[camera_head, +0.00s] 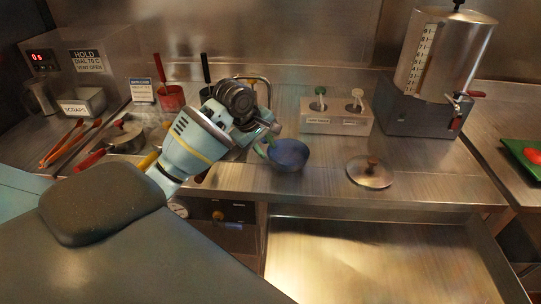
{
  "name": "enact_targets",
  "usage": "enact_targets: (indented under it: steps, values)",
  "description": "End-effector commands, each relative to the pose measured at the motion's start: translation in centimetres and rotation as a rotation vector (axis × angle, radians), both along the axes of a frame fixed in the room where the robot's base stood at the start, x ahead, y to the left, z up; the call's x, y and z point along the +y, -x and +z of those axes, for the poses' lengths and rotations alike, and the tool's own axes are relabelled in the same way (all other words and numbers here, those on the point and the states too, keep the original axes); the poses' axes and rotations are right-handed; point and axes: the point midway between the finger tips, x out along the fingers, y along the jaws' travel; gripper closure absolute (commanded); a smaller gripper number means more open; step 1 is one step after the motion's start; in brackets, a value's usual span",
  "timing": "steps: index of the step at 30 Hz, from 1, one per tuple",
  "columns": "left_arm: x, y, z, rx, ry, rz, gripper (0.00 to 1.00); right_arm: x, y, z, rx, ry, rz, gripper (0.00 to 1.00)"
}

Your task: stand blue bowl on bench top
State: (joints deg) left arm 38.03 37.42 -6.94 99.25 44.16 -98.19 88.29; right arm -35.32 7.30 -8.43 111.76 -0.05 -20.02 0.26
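The blue bowl (289,157) is at the front part of the steel bench top (330,186), near its edge. Its opening faces up; I cannot tell whether its base touches the bench. My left gripper (266,147) reaches in from the left, with its fingertips at the bowl's left rim. The fingers are small and partly hidden by the wrist, so I cannot tell whether they are closed on the rim. My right gripper is out of view.
A lidded metal dispenser (444,60) stands at the back right. A holder with two pumps (335,114) is behind the bowl, and a round lid (369,172) lies to its right. An open drawer (385,262) juts out below. Tongs (70,141) and a pan (126,138) lie left.

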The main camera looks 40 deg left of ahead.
Motion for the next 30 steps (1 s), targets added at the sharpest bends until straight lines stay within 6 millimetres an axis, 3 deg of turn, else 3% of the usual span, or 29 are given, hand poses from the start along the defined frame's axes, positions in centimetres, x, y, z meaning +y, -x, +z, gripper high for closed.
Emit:
enact_targets:
  steps: [3, 10, 30]
  values:
    - [0.3, 0.9, 2.0, -0.002, -0.001, 0.001, 0.74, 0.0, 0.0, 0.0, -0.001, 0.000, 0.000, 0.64]
    - [0.4, 1.8, 4.0, 0.000, 0.000, 0.000, 0.74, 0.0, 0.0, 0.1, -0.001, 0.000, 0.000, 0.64]
    - [0.5, 1.9, 4.2, 0.001, 0.000, 0.000, 0.74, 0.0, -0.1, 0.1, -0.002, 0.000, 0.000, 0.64]
